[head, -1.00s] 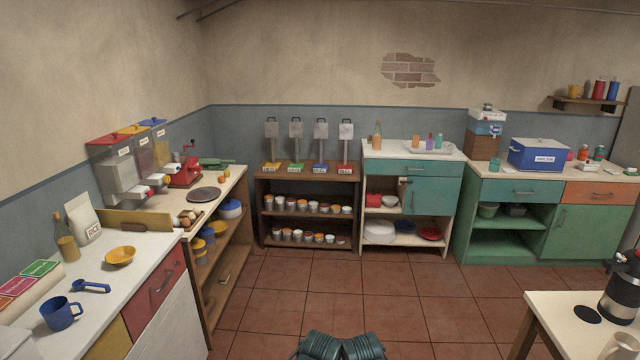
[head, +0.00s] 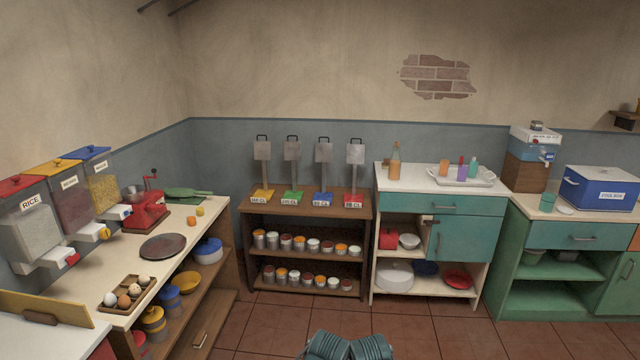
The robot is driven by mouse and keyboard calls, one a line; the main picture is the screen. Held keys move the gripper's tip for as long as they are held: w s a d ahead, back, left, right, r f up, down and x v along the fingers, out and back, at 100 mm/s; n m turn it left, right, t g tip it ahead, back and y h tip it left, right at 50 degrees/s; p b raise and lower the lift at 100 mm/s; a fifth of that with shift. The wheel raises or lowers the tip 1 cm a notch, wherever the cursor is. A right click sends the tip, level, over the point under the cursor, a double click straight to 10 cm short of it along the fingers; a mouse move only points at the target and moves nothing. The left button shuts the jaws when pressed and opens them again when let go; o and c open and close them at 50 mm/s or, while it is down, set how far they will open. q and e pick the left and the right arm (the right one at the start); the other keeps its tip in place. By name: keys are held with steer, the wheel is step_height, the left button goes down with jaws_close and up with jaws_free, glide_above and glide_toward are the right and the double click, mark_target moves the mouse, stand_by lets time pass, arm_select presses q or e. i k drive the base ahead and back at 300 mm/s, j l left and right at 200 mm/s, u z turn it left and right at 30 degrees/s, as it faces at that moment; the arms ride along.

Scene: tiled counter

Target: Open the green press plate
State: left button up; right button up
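A flat green object with a long handle (head: 186,193) lies on the left counter, beside the red hand-cranked machine. It looks closed and flat; whether it is a hinged press cannot be told at this size. A stand with a green base (head: 293,197) is in a row of stands on the brown shelf unit; its upright grey plate (head: 291,152) has a black handle on top. Neither of my grippers can be made out; only dark teal ribbed parts of my own body show at the bottom edge, far from both green things.
The left counter (head: 110,264) also holds a red cranked machine (head: 147,212), a dark round plate (head: 163,247), an egg tray (head: 127,293) and dispensers. The brown shelf unit (head: 305,207) stands against the back wall, beside a teal cabinet (head: 468,240). The tiled floor (head: 290,325) ahead is clear.

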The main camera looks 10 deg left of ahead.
mark_target(177, 192)
steer(key=i, duration=1.85)
steer(key=i+l+u, duration=0.15)
steer(key=i+u, duration=0.25)
steer(key=i, duration=0.3)
steer(key=i+l+u, duration=0.45)
steer(key=i, duration=0.25)
steer(key=i+l+u, duration=0.4)
steer(key=i+l, duration=0.15)
steer(key=i, duration=0.05)
